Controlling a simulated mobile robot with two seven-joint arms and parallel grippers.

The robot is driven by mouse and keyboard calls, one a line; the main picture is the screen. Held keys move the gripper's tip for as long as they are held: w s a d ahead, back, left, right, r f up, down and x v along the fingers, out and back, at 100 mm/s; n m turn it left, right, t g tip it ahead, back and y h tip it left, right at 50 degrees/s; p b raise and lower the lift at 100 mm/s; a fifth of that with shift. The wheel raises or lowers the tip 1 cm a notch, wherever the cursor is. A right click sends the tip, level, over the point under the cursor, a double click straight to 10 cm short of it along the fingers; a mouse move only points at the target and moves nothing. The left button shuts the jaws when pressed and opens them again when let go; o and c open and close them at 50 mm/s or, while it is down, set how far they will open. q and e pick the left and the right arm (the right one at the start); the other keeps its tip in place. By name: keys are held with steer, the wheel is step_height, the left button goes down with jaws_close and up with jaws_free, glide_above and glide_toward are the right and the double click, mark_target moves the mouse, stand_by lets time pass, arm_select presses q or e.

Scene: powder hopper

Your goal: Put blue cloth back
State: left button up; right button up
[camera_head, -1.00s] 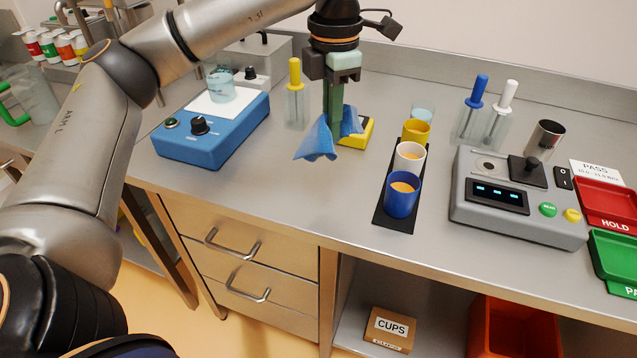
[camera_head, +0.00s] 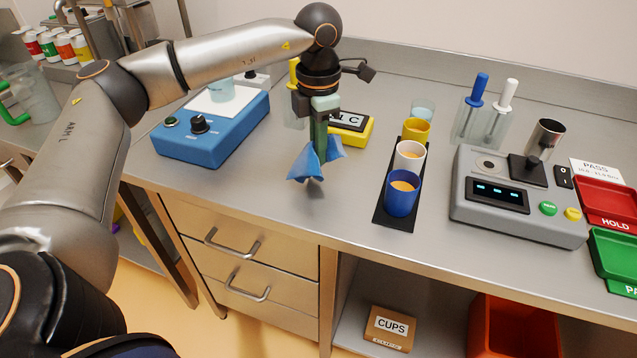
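The blue cloth (camera_head: 304,165) hangs from my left gripper (camera_head: 319,148) in the head view. The gripper points down and is shut on the cloth's middle, with folds spreading to both sides. The cloth appears to be a little above the steel counter, with a shadow below it. A yellow block (camera_head: 352,130) with a dark, lettered label lies just behind and to the right of the gripper, partly hidden by it. My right gripper is not in view.
A blue device (camera_head: 213,133) stands to the left. A black strip (camera_head: 380,214) holding yellow, white and blue cups lies to the right, with a grey instrument (camera_head: 520,205) beyond. The counter's front edge (camera_head: 270,222) runs below; the counter between cloth and edge is clear.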

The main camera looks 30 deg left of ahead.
arm_select(q)
steer(key=o, duration=1.1)
steer(key=shift+r, duration=0.15)
step_height(320, 180, up, 12)
steer(key=shift+p, duration=0.35)
steer(key=shift+r, duration=0.1)
